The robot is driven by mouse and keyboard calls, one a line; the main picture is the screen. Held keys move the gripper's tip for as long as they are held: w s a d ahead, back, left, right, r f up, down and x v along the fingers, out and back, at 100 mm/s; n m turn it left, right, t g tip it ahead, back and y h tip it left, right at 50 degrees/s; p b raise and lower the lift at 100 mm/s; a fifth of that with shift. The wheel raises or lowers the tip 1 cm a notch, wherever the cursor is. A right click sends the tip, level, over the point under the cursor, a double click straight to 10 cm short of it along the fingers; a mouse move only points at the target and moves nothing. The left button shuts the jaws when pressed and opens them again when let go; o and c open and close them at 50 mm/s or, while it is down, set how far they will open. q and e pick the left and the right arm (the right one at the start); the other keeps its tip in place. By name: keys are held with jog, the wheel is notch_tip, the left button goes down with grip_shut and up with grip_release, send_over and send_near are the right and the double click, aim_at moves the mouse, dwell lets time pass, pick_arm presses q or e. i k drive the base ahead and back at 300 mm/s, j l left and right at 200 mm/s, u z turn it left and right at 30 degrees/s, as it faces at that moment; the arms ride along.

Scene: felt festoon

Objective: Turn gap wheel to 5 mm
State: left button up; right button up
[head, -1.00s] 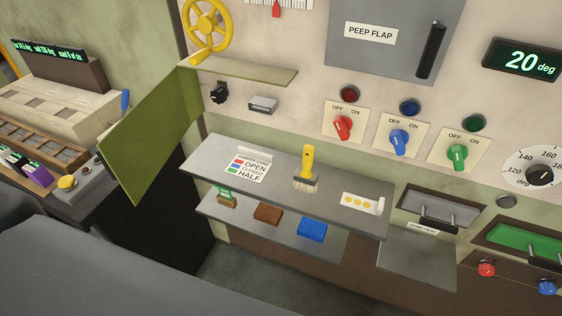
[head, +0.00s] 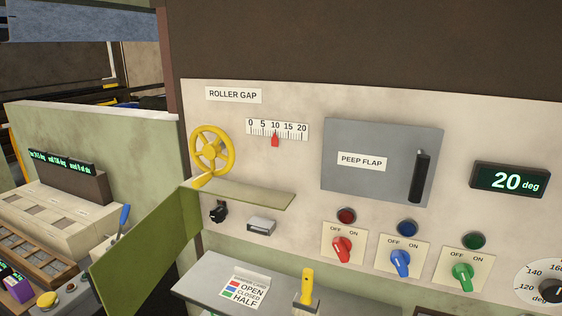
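The yellow gap wheel (head: 209,149) is mounted on the cream panel at the left, with a yellow handle at its lower rim. The ROLLER GAP label (head: 233,95) is above it. To its right is a white scale (head: 277,129) marked 0, 5, 10, 15 and 20. The red pointer (head: 275,141) under the scale stands at about 10. Neither of my grippers shows in the head view.
An olive door or flap (head: 150,252) stands open below the wheel, and a narrow olive ledge (head: 243,194) juts out under it. A grey PEEP FLAP door (head: 380,190) is to the right. Red, blue and green switches line the panel below. A grey shelf (head: 205,285) sticks out lower down.

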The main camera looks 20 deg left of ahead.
aim_at(212, 150)
jog(key=l+u, duration=0.2)
jog(key=u, duration=0.25)
jog(key=l+u, duration=0.25)
jog(key=u, duration=0.2)
jog(key=l+u, duration=0.2)
jog(key=u, duration=0.2)
jog(key=k, duration=0.05)
